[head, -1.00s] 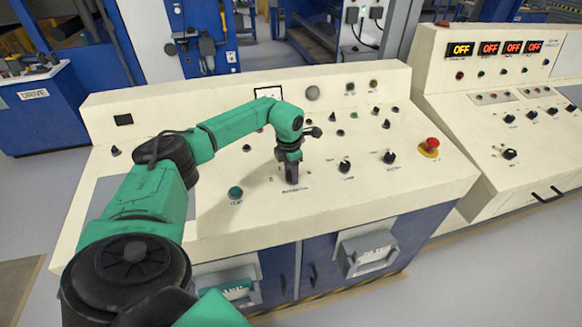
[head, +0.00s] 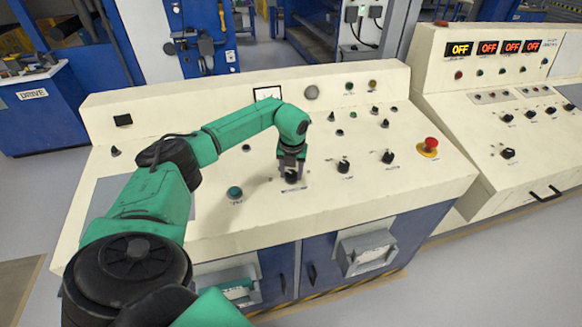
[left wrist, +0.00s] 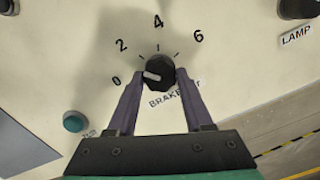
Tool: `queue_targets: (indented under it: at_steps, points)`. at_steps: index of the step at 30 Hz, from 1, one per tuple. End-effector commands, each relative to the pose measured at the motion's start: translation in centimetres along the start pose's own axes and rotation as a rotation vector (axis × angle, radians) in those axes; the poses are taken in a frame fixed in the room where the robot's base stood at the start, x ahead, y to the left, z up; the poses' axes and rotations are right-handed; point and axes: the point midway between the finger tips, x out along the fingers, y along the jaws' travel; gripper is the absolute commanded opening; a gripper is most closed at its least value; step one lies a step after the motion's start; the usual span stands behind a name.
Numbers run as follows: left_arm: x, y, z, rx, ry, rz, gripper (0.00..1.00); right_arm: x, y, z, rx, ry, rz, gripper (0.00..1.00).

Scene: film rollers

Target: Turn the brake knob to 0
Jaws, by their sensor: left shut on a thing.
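The brake knob (left wrist: 159,71) is a round black knob with a white pointer line. It sits on the cream panel under a printed scale of 0, 2, 4 and 6, with the "BRAKE" label partly hidden below it. The white line points left, roughly toward the 0. My left gripper (left wrist: 158,76) is shut on the knob, one finger on each side. In the head view, my left gripper (head: 291,168) reaches straight down onto the brake knob (head: 291,178) at the front of the console. My right gripper is not in view.
A green button (head: 235,192) lies left of the brake knob. Two black knobs, the lamp knob (head: 343,166) and another (head: 388,157), stand to its right. A red emergency button (head: 431,144) is farther right. Several small switches stand behind.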

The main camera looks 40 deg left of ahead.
Motion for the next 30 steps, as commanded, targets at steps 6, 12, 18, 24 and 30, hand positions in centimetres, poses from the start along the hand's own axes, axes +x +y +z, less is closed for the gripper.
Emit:
queue_targets:
  at_steps: [6,12,18,24,30]
  points:
    - [-0.41,-0.13,0.45,-0.205,-0.012,0.007,0.0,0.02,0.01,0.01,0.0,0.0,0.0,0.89]
    - [-0.42,-0.13,0.53,-0.376,-0.013,0.02,0.0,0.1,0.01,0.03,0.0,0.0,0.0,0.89]
    - [-0.43,-0.19,0.53,-0.506,-0.012,0.028,0.0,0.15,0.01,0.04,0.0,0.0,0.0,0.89]
    - [-0.46,-0.2,0.58,-0.585,-0.013,0.033,0.0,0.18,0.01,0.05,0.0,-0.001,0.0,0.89]
    - [-0.48,-0.18,0.61,-0.617,-0.014,0.035,0.0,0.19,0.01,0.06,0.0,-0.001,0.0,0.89]
